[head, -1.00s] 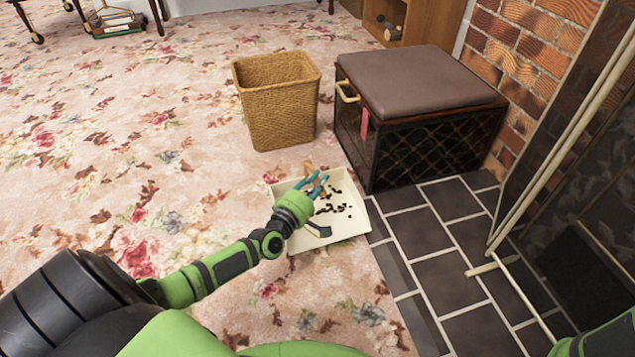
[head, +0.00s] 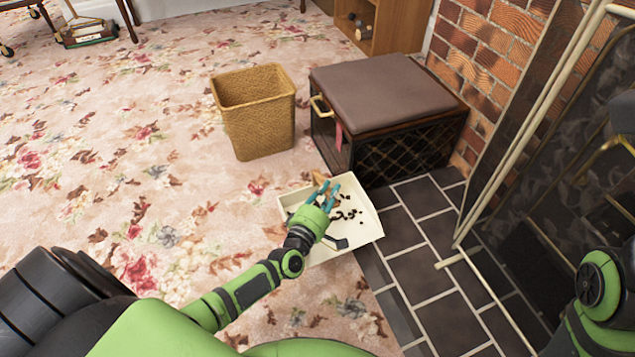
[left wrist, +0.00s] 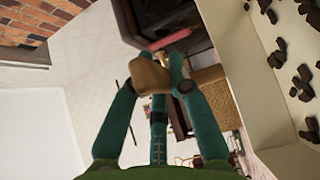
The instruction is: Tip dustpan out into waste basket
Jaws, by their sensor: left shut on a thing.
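The cream dustpan (head: 366,226) is in the middle of the head view, over the border of carpet and dark tiles. Several dark brown bits (head: 347,214) lie in it. My left gripper (head: 327,189) is at the pan's far-left side, its teal fingers shut around the tan handle (left wrist: 150,78) in the left wrist view. The pan wall (left wrist: 265,112) fills that view's right side. I cannot tell how high the pan is. The woven waste basket (head: 262,128) stands upright on the carpet, beyond and left of the pan, apart from it. My right gripper is out of view.
A cushioned dark crate (head: 392,92) stands right of the basket, just beyond the pan. A fireplace screen (head: 530,120) and brick wall (head: 490,65) are at the right. My right arm is at the lower right. Carpet left of the basket is clear.

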